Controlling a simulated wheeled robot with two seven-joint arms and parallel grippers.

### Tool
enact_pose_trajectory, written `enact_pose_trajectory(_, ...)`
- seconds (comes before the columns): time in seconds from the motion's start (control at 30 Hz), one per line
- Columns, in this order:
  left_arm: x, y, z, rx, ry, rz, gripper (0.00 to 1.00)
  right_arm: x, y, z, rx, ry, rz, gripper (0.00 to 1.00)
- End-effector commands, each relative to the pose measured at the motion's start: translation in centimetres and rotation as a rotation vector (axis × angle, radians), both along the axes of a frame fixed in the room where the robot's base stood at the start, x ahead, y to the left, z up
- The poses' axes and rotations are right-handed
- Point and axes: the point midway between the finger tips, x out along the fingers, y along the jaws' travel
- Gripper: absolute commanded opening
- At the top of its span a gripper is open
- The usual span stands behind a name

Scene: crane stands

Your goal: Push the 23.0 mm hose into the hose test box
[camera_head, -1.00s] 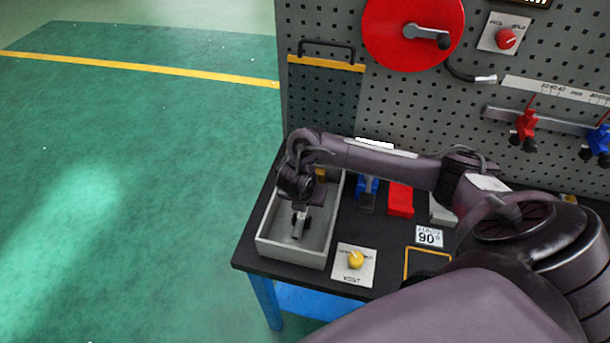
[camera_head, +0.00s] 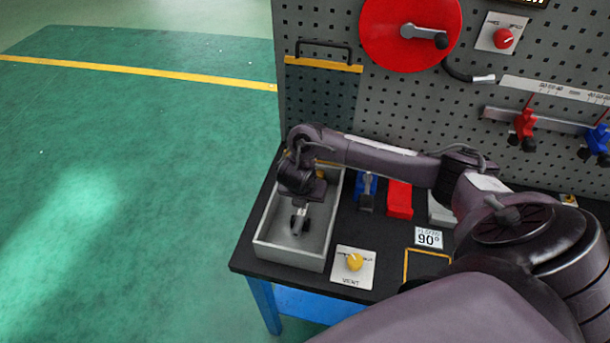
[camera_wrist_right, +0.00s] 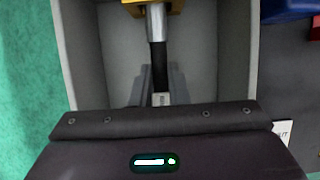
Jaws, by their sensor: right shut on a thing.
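My right gripper (camera_wrist_right: 161,84) is shut on a black hose (camera_wrist_right: 158,58) inside a grey open-topped box (camera_head: 262,250), likely the hose test box, at the bench's left end. In the wrist view the hose lies along the box and its far end meets a silver cylinder (camera_wrist_right: 156,22) at a yellow block (camera_wrist_right: 172,5). I cannot tell whether the silver part belongs to the hose or the block, or how deep the hose sits. In the head view my right gripper (camera_head: 299,225) is low inside the box; my wrist hides much of the hose. My left gripper is out of view.
A yellow knob (camera_head: 354,261) on a white plate stands right of the box. Blue (camera_head: 366,190) and red (camera_head: 399,199) items stand behind it. A pegboard (camera_head: 400,110) with a red disc (camera_head: 405,30) rises at the back. Green floor (camera_head: 120,200) is clear at left.

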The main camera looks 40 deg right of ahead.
Motion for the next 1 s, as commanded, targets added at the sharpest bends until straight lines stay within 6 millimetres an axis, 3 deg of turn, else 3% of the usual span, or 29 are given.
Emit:
enact_pose_trajectory(0.37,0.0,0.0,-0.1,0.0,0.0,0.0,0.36,0.3,-0.3,0.1,0.0,-0.002,0.001,0.0)
enact_pose_trajectory(0.4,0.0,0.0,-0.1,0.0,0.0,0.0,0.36,0.3,-0.3,0.1,0.0,-0.002,0.001,0.2)
enact_pose_trajectory(0.57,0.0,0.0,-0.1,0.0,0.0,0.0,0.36,0.3,-0.3,0.1,0.0,-0.001,0.0,0.4)
enact_pose_trajectory(0.83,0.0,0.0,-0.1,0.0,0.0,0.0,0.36,0.2,-0.2,0.1,0.001,0.001,0.001,0.4)
enact_pose_trajectory(1.0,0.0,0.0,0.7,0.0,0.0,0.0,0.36,-0.1,0.4,1.9,0.002,-0.002,0.004,0.4)
